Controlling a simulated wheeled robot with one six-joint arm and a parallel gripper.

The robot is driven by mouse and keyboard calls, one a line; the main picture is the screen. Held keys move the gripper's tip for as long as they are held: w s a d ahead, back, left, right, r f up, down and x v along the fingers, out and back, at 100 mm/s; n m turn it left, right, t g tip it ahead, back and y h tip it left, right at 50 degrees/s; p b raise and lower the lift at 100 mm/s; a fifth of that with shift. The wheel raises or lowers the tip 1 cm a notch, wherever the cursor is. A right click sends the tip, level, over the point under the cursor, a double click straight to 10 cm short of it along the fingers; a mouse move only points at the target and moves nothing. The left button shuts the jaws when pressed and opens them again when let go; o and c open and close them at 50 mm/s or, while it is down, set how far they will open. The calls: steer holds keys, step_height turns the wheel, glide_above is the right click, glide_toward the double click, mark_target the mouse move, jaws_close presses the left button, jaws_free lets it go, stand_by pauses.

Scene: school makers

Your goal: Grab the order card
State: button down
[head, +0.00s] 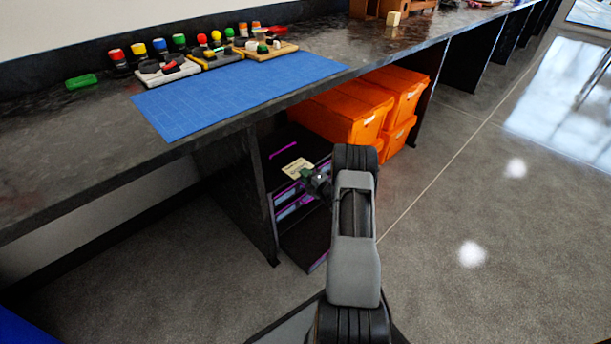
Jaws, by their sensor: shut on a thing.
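The order card (297,168) is a small cream card with faint dark print. It shows under the workbench, above a dark drawer unit (283,205) with purple-edged shelves. My gripper (312,178) is at the card's right edge and is shut on it. The fingertips are small and partly hidden by my own wrist and arm. I cannot tell whether the card touches the top of the unit.
A dark bench panel (235,190) stands left of the unit. Stacked orange bins (345,115) are behind it. The floor to the right is clear.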

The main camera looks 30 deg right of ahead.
steer(key=shift+r+p, duration=1)
steer(key=shift+r, duration=0.3)
steer(key=shift+f, duration=0.1)
steer(key=shift+s, duration=0.1)
steer(key=shift+s+d+r+p, duration=0.15)
steer(key=shift+s+r+p, duration=0.1)
steer(key=shift+s+p, duration=0.1)
steer(key=s+d+r+p, duration=0.1)
steer(key=s+r+p, duration=0.1)
steer(key=s, duration=0.4)
steer(key=s+d+r+p, duration=0.1)
steer(key=s+r+p, duration=0.1)
steer(key=s+p, duration=0.3)
steer(key=shift+s+r, duration=0.25)
steer(key=shift+s, duration=0.75)
